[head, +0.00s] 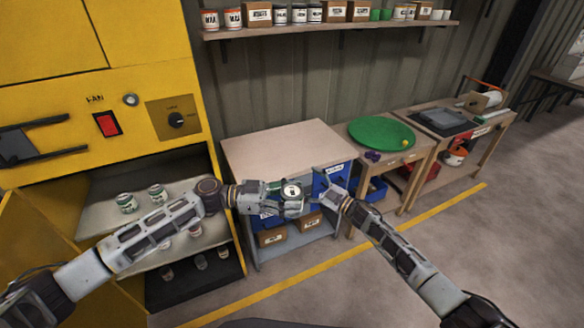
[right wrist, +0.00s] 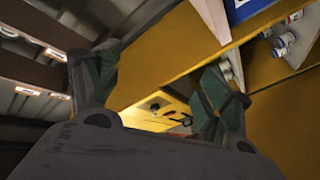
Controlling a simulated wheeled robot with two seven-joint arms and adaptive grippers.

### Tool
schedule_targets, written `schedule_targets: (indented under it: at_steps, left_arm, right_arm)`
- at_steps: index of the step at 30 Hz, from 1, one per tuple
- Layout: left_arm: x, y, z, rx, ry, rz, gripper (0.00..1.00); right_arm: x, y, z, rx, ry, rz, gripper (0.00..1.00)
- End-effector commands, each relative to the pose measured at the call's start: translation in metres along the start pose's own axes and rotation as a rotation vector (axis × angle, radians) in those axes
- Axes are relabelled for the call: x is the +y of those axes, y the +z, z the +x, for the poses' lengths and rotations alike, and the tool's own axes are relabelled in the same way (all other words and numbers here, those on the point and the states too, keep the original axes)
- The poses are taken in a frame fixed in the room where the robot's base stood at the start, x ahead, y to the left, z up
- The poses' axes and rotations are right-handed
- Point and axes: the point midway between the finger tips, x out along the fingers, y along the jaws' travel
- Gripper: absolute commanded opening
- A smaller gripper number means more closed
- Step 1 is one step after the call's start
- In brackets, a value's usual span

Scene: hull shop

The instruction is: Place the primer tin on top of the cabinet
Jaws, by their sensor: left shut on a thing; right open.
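A small tin with a white label and greenish edge (head: 291,189) is held in my left gripper (head: 297,200), in front of a low wooden-topped cabinet (head: 285,146). Its label is too small to read. My left gripper is shut on it. My right gripper (head: 336,192) is open and empty, just right of the tin. Its two spread fingers frame the right wrist view (right wrist: 155,95). The tall yellow cabinet (head: 150,70) stands at the left, its lower compartment open. The low cabinet's wooden top is bare.
Several tins (head: 127,203) stand on shelves inside the yellow cabinet. Blue bins and cardboard boxes (head: 272,236) sit below the wooden top. A green round tray (head: 381,132) lies on the bench to the right. A wall shelf (head: 330,28) holds cans and boxes.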

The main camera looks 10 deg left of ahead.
Motion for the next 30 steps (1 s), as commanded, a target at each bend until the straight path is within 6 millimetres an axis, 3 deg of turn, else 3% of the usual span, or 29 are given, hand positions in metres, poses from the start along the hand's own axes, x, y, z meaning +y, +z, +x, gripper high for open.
schedule_targets:
  at_steps: [6, 15, 30]
  left_arm:
    - [0.0, -0.001, 0.0, 0.001, 0.0, 0.001, 0.2]
    - [0.0, -0.001, 0.0, 0.001, 0.0, 0.001, 0.2]
    - [0.0, -0.001, 0.0, 0.001, 0.0, 0.001, 0.2]
  right_arm:
    - [0.012, -0.062, 0.028, 0.13, -0.111, -0.091, 0.79]
    - [0.012, -0.138, 0.05, 0.279, -0.284, -0.211, 0.79]
    - [-0.009, -0.234, 0.054, 0.443, -0.62, -0.405, 0.79]
